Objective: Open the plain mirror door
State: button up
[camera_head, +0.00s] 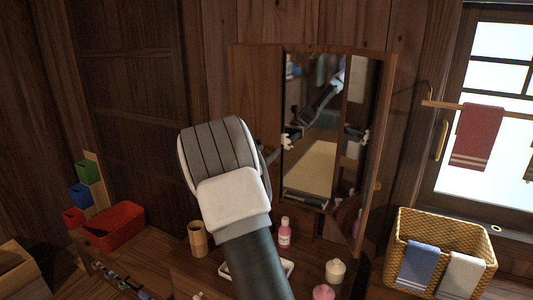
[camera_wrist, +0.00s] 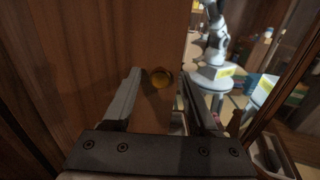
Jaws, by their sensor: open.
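The mirror stand (camera_head: 312,130) is against the wooden wall, with a tall mirror in its middle. A plain wooden door panel (camera_head: 256,85) is at its left, and an angled panel with a mirrored inner face (camera_head: 362,110) is at its right. In the wrist view, a round brass knob (camera_wrist: 161,77) sits on the plain wood face (camera_wrist: 90,40) of a panel, near its right edge. My gripper (camera_wrist: 160,80) is open, with a finger on either side of the knob in the picture. Contact cannot be told. In the head view my wrist hides most of the gripper and the knob.
A pink bottle (camera_head: 285,233), a wooden cup (camera_head: 197,239), a white jar (camera_head: 335,271) and a white tray (camera_head: 228,271) stand below the mirror. A red bin (camera_head: 116,226) is at left; a wicker basket (camera_head: 482,240) with towels is at right.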

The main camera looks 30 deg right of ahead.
grip_shut()
dwell(1.4)
